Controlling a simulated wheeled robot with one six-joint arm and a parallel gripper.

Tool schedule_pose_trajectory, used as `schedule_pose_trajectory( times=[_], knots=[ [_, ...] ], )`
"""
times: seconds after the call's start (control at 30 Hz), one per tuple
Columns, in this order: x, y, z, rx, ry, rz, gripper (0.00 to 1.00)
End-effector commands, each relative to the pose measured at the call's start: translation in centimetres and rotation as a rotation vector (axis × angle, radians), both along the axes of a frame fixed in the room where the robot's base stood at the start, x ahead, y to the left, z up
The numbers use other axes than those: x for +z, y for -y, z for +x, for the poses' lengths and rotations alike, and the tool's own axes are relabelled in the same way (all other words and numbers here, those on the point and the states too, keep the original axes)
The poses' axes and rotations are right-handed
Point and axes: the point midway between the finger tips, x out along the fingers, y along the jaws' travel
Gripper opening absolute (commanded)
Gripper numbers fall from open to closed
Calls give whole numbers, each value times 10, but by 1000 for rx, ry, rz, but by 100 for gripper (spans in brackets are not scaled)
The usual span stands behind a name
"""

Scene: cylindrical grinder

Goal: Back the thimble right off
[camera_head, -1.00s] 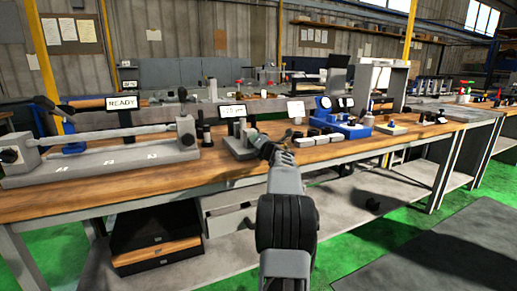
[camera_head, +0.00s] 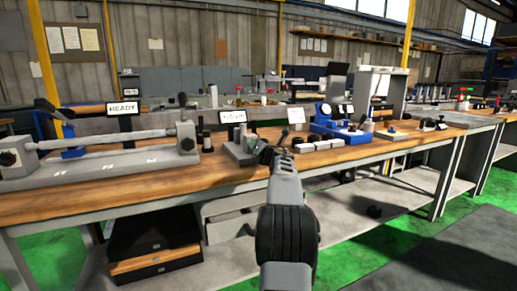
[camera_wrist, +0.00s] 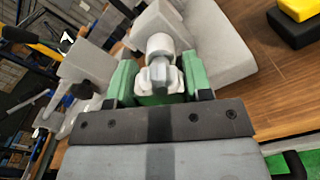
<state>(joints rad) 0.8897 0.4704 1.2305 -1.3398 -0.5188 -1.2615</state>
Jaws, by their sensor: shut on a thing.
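The thimble (camera_wrist: 160,47) is a light grey, stepped round part in the wrist view, in front of a grey block. My gripper (camera_wrist: 158,76) has its green fingers on both sides of the thimble and is shut on it. In the head view my gripper (camera_head: 264,153) is at the grey fixture (camera_head: 238,152) on the wooden bench, below a small display (camera_head: 232,116) whose text is too small to read. The thimble is hidden by my arm in the head view.
A grey bench machine with a long bar (camera_head: 100,138) stands at the left under a READY sign (camera_head: 124,108). Several grey blocks (camera_head: 315,145) and a blue stand (camera_head: 335,127) are to the right. A yellow and black object (camera_wrist: 297,20) lies at the wrist view's upper right.

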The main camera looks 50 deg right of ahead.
Motion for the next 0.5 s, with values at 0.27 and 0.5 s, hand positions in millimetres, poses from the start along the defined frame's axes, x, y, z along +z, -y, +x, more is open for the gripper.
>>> schedule_pose_trajectory(
  times=[0.27, 0.5],
  knots=[
    [1, 0, 0, 1, 0, -2, 63],
    [0, 0, 0, 0, 0, 0, 72]
  ],
)
